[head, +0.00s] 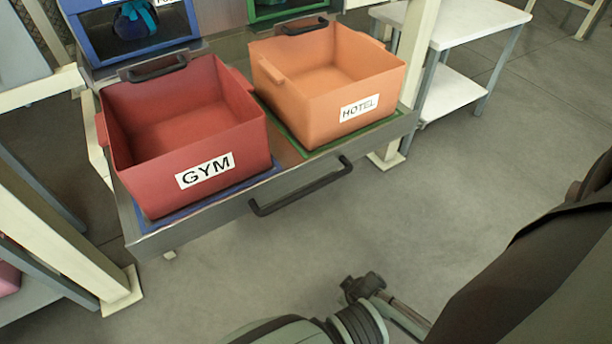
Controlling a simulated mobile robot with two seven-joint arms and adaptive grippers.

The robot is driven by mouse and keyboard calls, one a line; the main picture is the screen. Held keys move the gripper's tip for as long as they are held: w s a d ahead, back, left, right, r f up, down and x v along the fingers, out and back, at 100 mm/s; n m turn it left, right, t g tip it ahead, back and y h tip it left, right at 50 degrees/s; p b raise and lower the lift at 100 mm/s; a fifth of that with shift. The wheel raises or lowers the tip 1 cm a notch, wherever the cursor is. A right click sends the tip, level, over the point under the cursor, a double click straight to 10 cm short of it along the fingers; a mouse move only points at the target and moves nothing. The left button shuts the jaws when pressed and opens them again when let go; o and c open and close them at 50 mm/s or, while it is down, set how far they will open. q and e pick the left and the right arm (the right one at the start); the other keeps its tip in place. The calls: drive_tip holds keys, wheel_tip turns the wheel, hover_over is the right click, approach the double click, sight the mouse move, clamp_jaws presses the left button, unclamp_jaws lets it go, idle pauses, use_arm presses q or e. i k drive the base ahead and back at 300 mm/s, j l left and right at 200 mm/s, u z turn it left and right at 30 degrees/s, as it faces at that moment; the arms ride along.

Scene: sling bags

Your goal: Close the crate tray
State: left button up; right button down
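The crate tray (388,130) is a metal tray pulled out from its rack, with a dark bar handle (302,187) on its front edge. A red crate labelled GYM (208,170) sits on a blue patch on the tray's left. An orange crate labelled HOTEL (335,104) sits on a green patch on its right. Both crates look empty and upright. Nothing touches the handle. Parts of my arms show at the bottom and right, apart from the tray. I cannot make out either gripper in the head view.
Blue (135,35) and green (290,8) bins stand behind the tray; the blue one holds a dark blue bag (134,22). A pale rack post (405,80) and a white side table (460,22) are at the right. The floor in front of the tray is clear.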

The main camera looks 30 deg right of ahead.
sight(293, 167)
drive_tip(key=i+l+z, duration=0.1)
drive_tip(key=z, duration=0.4)
drive_tip(key=i+z, duration=0.25)
drive_tip(key=z, duration=0.25)
